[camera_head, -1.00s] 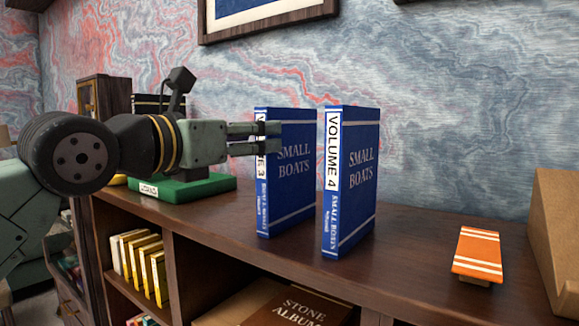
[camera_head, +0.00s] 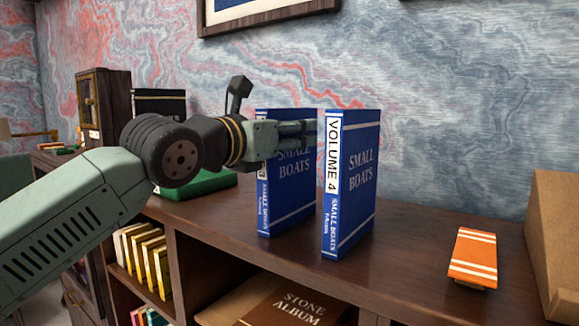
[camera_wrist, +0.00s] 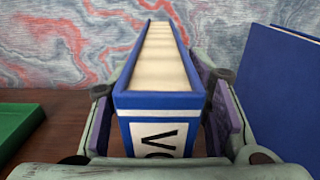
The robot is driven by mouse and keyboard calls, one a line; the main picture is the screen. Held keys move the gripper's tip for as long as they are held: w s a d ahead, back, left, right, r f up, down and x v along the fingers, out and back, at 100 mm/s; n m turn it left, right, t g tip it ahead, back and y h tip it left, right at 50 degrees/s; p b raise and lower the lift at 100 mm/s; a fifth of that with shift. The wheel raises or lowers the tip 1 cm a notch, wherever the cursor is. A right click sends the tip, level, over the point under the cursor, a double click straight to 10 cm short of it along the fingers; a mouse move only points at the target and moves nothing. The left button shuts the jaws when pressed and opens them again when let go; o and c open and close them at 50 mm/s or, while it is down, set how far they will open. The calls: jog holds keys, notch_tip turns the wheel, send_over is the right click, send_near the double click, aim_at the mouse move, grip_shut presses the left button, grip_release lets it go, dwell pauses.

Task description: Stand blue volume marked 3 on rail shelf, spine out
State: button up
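The blue volume 3 of Small Boats (camera_head: 295,195) stands upright on the wooden top, its spine facing front left. My gripper (camera_head: 297,135) is at its upper part, with one finger on each side. In the wrist view the book's page edges and top of the spine (camera_wrist: 158,100) lie between the two fingers (camera_wrist: 165,100), with only slim gaps at the pads; the gripper looks open around it. I cannot tell which surface is the rail shelf.
Blue Volume 4 (camera_head: 350,180) stands close to the right. A green book (camera_head: 200,184) lies left, behind my arm. An orange striped item (camera_head: 474,257) and a cardboard-coloured block (camera_head: 560,240) sit at right.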

grip_shut()
dwell(0.3)
dwell(0.6)
